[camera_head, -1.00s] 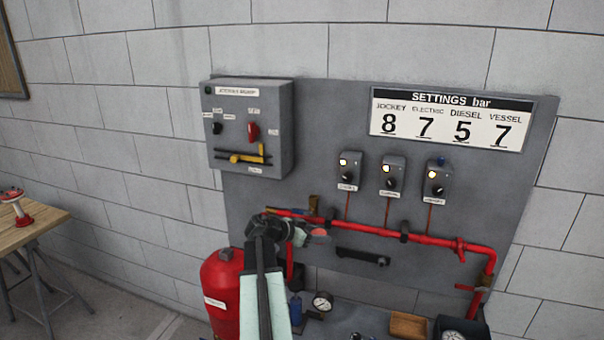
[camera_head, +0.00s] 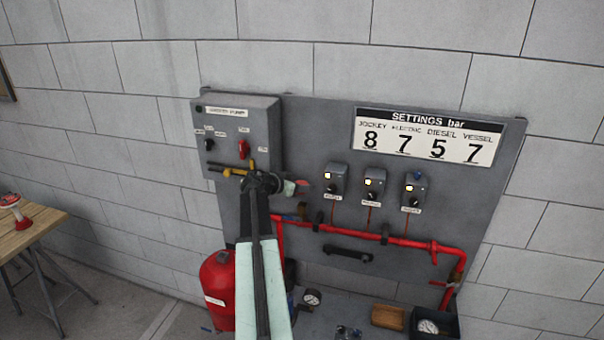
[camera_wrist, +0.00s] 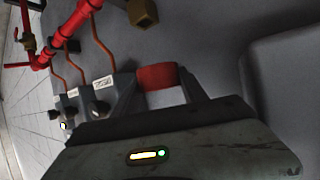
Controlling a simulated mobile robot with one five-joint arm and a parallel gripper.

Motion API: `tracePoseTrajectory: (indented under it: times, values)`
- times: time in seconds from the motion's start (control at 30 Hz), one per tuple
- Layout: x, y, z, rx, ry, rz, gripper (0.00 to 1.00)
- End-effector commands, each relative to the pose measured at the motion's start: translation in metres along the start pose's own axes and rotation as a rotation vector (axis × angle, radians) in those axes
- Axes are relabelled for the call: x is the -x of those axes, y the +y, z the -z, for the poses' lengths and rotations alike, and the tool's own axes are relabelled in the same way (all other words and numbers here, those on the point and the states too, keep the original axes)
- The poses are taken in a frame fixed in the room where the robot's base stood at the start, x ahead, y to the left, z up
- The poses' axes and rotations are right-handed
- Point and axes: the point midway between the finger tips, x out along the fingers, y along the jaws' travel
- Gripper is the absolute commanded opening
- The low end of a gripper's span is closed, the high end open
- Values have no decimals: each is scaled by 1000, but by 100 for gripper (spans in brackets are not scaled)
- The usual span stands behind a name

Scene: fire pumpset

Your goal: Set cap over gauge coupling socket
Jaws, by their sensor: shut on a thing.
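My gripper (camera_head: 292,187) is in front of the grey panel in the head view, near the lower right of the control box. In the wrist view my gripper (camera_wrist: 160,88) is shut on a red cap (camera_wrist: 157,75), with a pale area below the red part. The cap also shows as a small red shape (camera_head: 303,183) in the head view. A brass fitting that looks like the coupling socket (camera_wrist: 143,12) is at the top of the wrist view, apart from the cap.
The red pipe (camera_head: 400,240) runs along the panel below three switch boxes (camera_head: 374,186). A red tank (camera_head: 217,290) stands below left. A wooden table (camera_head: 30,230) is at far left.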

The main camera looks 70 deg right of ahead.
Motion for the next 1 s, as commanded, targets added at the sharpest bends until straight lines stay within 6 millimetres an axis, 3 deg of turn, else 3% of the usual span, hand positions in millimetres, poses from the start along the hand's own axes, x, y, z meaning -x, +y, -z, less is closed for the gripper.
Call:
tracePoseTrajectory:
  times: [0.43, 1.0]
  values:
    - [-2, 2, 1, 1, 0, 1, 5]
    - [-21, 1, -40, 1, 0, 1, 5]
